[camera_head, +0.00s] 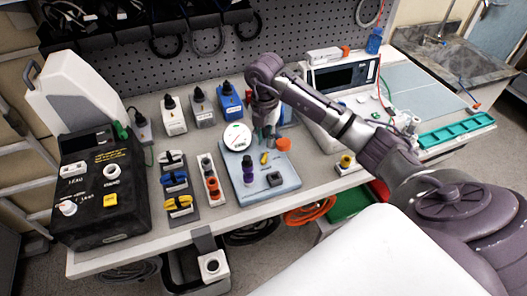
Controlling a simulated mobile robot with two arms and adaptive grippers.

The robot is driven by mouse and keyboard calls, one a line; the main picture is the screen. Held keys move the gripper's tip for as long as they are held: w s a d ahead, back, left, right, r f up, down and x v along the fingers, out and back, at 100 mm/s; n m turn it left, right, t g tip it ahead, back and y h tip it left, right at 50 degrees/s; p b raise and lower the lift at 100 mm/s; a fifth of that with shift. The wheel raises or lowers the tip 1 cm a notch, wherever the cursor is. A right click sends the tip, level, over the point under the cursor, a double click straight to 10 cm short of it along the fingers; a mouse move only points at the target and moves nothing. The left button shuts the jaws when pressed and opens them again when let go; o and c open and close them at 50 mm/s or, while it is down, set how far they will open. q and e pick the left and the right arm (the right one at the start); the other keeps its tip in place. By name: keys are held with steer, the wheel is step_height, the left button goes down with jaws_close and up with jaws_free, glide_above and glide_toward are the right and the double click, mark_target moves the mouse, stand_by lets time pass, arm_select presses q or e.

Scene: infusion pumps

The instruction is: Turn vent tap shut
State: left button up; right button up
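A pale blue-grey board (286,194) lies on the bench and carries several fittings. On it are a white round dial (237,137), a purple-topped post (249,172), a small yellow lever (264,158), an orange knob (284,144) and a dark block (274,179). I cannot tell for certain which fitting is the vent tap; the yellow lever looks tap-like. My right gripper (266,128) points down over the board's back part, behind the yellow lever and right of the dial. Its fingers are small and dark, so their opening and any contact are unclear. My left gripper is out of view.
Left of the board stand a strip of coloured knobs (211,180), several clamps (176,182) and a black case (98,195). White, grey and blue boxes (229,101) stand behind. A screened device (345,76) and green tray (457,131) are at right.

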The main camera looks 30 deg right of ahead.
mark_target(264, 157)
step_height(264, 157, down, 6)
steer(key=shift+s+r+p, duration=0.1)
steer(key=shift+p, duration=0.55)
steer(key=shift+f, duration=0.55)
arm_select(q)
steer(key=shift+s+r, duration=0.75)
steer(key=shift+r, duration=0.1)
arm_select(e)
steer(key=shift+f, duration=0.1)
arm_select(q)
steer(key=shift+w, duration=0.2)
arm_select(e)
jaws_close()
